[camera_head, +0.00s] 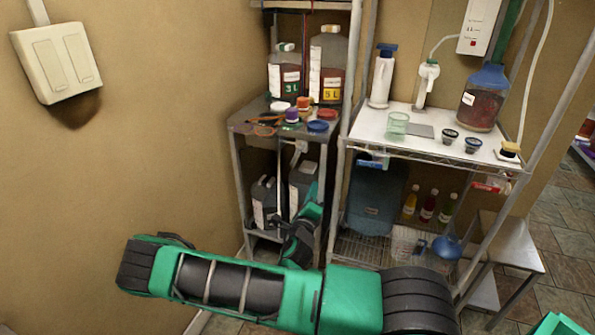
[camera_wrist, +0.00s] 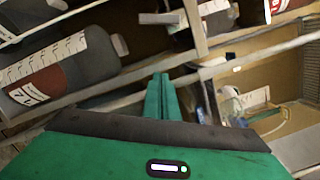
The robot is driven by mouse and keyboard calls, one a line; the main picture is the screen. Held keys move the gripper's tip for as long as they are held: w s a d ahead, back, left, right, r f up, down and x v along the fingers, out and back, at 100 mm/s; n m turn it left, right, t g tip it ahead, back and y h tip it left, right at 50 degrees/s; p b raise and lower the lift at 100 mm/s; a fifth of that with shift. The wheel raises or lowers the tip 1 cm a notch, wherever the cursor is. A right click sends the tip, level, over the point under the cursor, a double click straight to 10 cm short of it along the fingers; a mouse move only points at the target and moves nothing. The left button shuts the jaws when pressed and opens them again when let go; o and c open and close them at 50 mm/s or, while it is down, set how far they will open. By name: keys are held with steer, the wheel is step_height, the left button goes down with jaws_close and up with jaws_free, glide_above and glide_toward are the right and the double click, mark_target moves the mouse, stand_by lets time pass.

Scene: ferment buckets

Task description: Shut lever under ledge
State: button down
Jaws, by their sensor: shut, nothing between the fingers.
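A small teal lever-like fitting (camera_head: 373,160) hangs under the left front edge of the white shelf (camera_head: 365,125). A red fitting (camera_head: 491,186) is under the same edge at the right. I cannot tell from the picture whether either is open or shut. My gripper (camera_head: 313,206) is low and left of the teal fitting, in front of the dark shelf unit, apart from both fittings. In the wrist view its green fingers (camera_wrist: 161,98) are together with nothing between them, near a pale metal rail. No lever is clearly recognisable in the wrist view.
Jugs (camera_head: 285,75) stand on the left unit, with dark jugs (camera_head: 265,200) lower down. A labelled jug (camera_wrist: 65,70) is left of my fingers in the wrist view. A clear cup (camera_head: 396,124) and dark small cups (camera_head: 450,137) stand on the white shelf. Bottles (camera_head: 428,206) stand below it.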

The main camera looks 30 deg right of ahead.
mark_target(297, 156)
steer(key=a+n, duration=0.1)
steer(key=w+a+f+n+t+y, duration=0.1)
steer(key=shift+w+n, duration=0.1)
steer(key=shift+n, duration=0.3)
steer(key=shift+d, duration=0.1)
steer(key=w+d+r, duration=0.2)
steer(key=w+d, duration=0.2)
steer(key=w, duration=0.6)
steer(key=shift+w+r, duration=0.15)
steer(key=shift+w, duration=0.2)
steer(key=shift+a, duration=0.2)
